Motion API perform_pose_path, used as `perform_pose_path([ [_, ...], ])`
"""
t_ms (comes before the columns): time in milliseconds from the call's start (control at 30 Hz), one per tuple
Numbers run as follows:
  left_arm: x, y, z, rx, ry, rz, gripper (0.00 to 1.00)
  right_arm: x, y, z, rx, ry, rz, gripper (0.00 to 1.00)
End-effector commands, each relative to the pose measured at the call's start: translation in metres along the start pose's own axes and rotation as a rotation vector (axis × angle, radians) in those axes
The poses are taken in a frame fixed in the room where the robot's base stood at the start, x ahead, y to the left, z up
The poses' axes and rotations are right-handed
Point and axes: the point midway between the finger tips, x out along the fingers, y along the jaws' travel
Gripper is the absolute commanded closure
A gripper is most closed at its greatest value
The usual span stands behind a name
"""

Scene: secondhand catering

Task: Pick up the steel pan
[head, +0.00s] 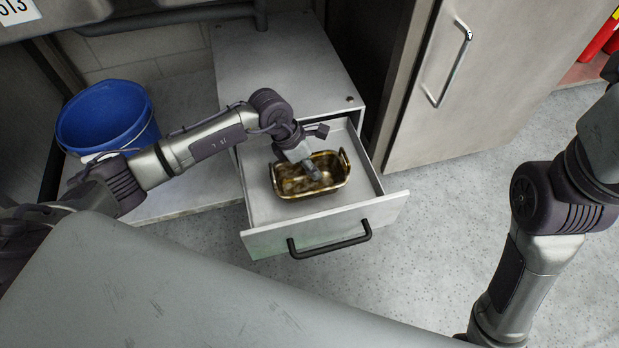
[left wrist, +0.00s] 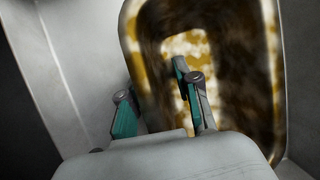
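The steel pan (head: 292,182) is a rectangular pan with a small handle at each end, blotched brown and yellow. It lies upright in the open drawer (head: 262,212). My left gripper (head: 313,172) reaches down over the pan from behind. In the left wrist view its two fingers (left wrist: 157,98) are spread apart, one outside the rim of the pan (left wrist: 133,38) and one over its inside. The pan's wall lies between them; I cannot tell whether either finger touches it. On the right, only links of my right arm show; its gripper is out of view.
The drawer's front has a black bar handle (head: 330,240). A grey cabinet (head: 270,60) stands behind it, and a tall metal door (head: 480,70) to the right. A blue bucket (head: 105,118) stands at the left. The speckled floor (head: 440,230) is clear on the right.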

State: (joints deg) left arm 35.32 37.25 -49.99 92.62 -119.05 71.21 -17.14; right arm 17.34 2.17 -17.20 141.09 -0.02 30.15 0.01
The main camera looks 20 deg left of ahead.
Motion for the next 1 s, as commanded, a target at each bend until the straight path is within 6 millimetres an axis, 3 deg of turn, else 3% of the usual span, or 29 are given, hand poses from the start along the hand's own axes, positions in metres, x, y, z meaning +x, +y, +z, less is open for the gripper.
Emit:
perform_pose_path([
  [533,0.0037,0.0006,-0.0018,0.000,0.000,0.000,0.68,0.0014,-0.0005,-0.0010,0.000,0.007,-0.003,0.60],
  [733,0.0041,0.0005,-0.0021,0.000,0.001,0.000,1.00,0.0025,-0.0006,-0.0017,-0.001,0.012,-0.004,0.60],
  [1000,0.0047,0.0003,-0.0026,0.000,0.002,0.000,1.00,0.0021,-0.0005,-0.0017,-0.001,0.011,-0.004,0.60],
])
